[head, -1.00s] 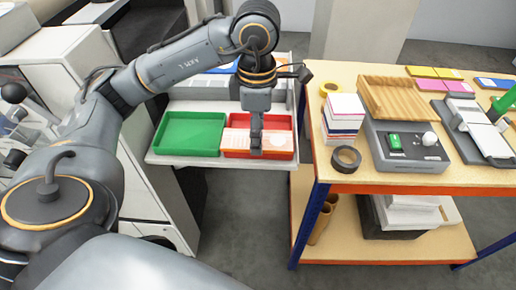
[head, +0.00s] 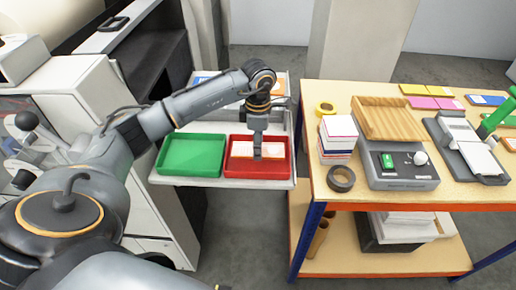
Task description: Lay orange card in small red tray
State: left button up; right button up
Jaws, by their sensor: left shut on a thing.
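The small red tray (head: 258,172) stands on the white shelf, right of the green tray. My left gripper (head: 257,156) points down over the red tray, shut on the orange card (head: 243,150). I cannot tell whether the card touches the tray floor. My right gripper is not in view.
The green tray (head: 191,155) is empty beside the red one. A wooden worktable (head: 345,197) on the right carries a paper stack (head: 338,138), tape rolls, a wooden tray (head: 391,119) and coloured card stacks. A floor gap separates shelf and table.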

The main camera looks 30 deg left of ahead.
pick_arm(q)
notch_tip(320, 180, down, 3)
jog(key=shift+f+p, duration=0.1)
jog(key=shift+p, duration=0.25)
jog(key=shift+a, duration=0.1)
jog(key=shift+f, duration=0.25)
jog(key=o, duration=0.6)
jog(key=shift+r, duration=0.1)
jog(key=o, duration=0.3)
jog(key=shift+r, duration=0.1)
